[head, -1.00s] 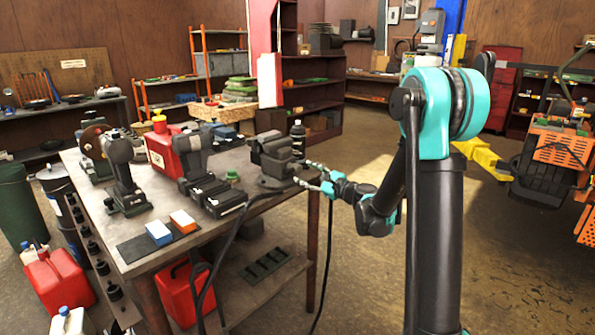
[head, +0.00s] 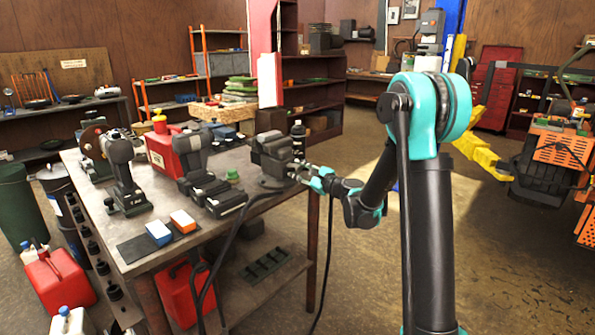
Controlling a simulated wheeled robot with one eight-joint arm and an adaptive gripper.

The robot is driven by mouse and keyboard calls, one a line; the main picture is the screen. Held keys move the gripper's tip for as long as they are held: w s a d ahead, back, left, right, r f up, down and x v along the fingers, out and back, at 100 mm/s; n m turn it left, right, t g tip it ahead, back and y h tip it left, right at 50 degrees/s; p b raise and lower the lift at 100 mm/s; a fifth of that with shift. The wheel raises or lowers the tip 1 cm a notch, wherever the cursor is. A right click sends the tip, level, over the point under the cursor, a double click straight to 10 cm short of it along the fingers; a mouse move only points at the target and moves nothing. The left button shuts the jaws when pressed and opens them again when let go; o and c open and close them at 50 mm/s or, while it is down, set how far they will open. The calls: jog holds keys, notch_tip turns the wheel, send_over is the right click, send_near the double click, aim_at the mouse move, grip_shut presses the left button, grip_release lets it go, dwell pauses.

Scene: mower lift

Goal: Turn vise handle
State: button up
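The dark grey bench vise (head: 273,158) is mounted at the right corner of the metal workbench (head: 160,255). My arm comes in from the right, and my gripper (head: 303,172) is right at the front right side of the vise, where the handle would be. The handle itself is too small and too covered by my gripper to make out. The fingers look very close to the vise or touching it. At this size I cannot tell whether they are closed on the handle.
A black cable hangs off the front edge. Open floor lies right of the bench.

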jog(key=shift+c, duration=1.3)
jog(key=shift+s+n, duration=0.1)
jog(key=shift+n, duration=2.4)
jog(key=shift+f+n+y, duration=0.1)
jog(key=shift+n+y, duration=0.2)
jog(key=shift+n, duration=2.3)
dwell(1.6)
